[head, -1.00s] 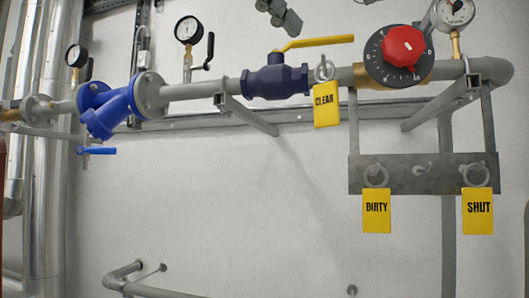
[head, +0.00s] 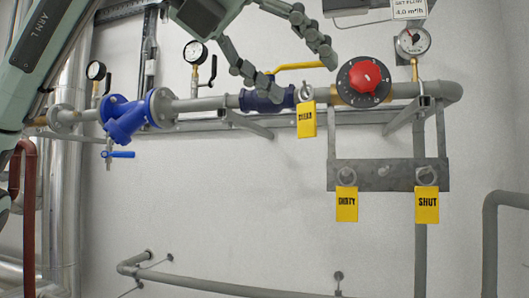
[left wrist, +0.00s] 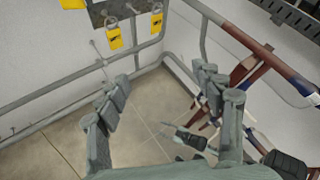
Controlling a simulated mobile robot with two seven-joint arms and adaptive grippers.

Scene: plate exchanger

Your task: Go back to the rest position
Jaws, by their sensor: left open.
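My left gripper (head: 303,78) comes in from the upper left in the head view. Its two fingers are spread and empty, in front of the pipe near the yellow-handled dark blue valve (head: 262,101). In the left wrist view the open fingers (left wrist: 161,75) have nothing between them. The yellow CLEAR tag (head: 306,122) hangs by the valve. The DIRTY tag (head: 346,204) and SHUT tag (head: 427,205) hang from the grey bracket plate (head: 385,177).
A red knob (head: 366,75) and a gauge (head: 413,40) sit right of the valve. A blue strainer (head: 127,118) is at the left. Grey pipes run low along the wall (head: 230,288).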

